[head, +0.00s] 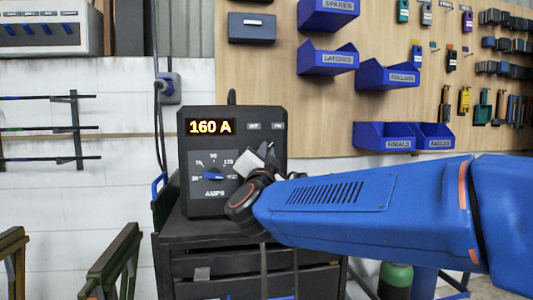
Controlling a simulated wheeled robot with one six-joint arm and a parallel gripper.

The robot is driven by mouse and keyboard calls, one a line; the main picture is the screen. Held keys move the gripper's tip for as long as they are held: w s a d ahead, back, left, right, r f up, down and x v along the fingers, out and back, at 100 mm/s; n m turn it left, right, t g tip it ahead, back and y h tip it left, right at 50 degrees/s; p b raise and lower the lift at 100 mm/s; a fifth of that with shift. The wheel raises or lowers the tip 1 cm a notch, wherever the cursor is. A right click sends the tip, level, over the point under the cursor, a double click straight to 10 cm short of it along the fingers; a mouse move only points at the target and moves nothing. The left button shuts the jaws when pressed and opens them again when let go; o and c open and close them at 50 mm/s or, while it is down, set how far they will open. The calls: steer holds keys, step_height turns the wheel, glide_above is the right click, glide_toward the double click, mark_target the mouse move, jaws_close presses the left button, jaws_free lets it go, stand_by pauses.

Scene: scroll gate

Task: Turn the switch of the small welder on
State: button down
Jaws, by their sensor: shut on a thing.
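The small welder (192,145) is a dark box on a black cabinet. My gripper (256,160) is at the right half of the face, beside the dial. It is shut on a small part there, apparently the switch, which the jaws and wrist hide. I cannot see the switch's position.
The black cabinet (210,262) stands under the welder. A wall socket with a cable (170,88) is behind it to the left. Blue bins (385,136) and tools hang on a wooden board at right. Green trestles (115,262) stand lower left.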

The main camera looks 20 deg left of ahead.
steer(key=c, duration=1.8)
jaws_free()
steer(key=v, duration=1.7)
steer(key=shift+s+d, duration=0.15)
steer(key=shift+s, duration=0.05)
